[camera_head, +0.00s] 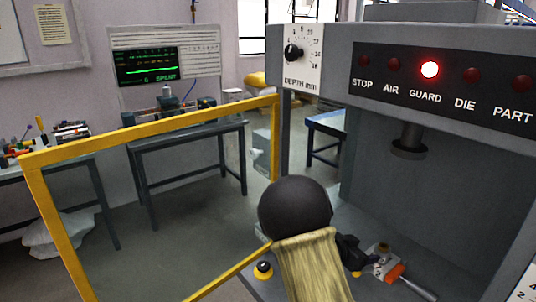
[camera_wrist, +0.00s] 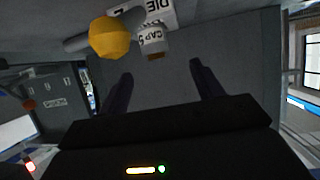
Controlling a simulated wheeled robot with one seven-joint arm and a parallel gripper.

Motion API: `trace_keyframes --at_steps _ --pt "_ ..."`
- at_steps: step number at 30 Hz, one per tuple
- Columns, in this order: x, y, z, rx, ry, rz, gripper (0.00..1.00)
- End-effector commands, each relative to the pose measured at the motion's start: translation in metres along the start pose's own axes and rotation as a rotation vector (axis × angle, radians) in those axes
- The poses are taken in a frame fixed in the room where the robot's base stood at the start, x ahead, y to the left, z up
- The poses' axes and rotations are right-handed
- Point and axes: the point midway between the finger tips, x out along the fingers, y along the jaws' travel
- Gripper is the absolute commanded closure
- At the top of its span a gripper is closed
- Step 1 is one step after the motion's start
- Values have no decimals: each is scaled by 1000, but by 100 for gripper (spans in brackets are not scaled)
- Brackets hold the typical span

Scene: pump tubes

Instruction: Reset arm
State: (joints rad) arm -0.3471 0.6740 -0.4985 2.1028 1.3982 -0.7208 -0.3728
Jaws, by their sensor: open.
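My gripper (camera_wrist: 161,69) shows in the wrist view with its two dark fingers spread apart and nothing between them. Beyond the fingertips are a yellow rounded knob (camera_wrist: 110,38) and a grey part with a "CAP" label (camera_wrist: 152,40). They look apart from the fingers. In the head view, a dark ball and a tan sleeved section, which look like my arm, cover part of the press bed. The gripper's fingers cannot be made out clearly there.
The grey press (camera_head: 330,70) has its "GUARD" lamp (camera_head: 430,69) lit red. A yellow guard frame (camera_head: 150,127) stands at the left. An orange-handled tool (camera_head: 396,272) lies on the bed at the lower right. A bench (camera_head: 185,135) stands behind, with open floor between.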

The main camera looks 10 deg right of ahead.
Motion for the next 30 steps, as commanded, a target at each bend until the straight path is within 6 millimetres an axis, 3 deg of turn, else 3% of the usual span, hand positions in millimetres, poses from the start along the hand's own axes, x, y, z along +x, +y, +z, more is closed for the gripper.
trace_keyframes --at_steps 5,9,14,17,22,27,30 --pt "-29 -15 0 -54 -164 -183 33" --pt "-74 -24 8 -145 -341 -376 33" --pt "-137 -15 18 -295 -525 -566 33" --pt "-177 3 21 -415 -622 -659 33" --pt "-235 54 24 -664 -747 -753 33" --pt "-262 102 24 -874 -801 -760 33" --pt "-266 113 24 -923 -810 -753 33"
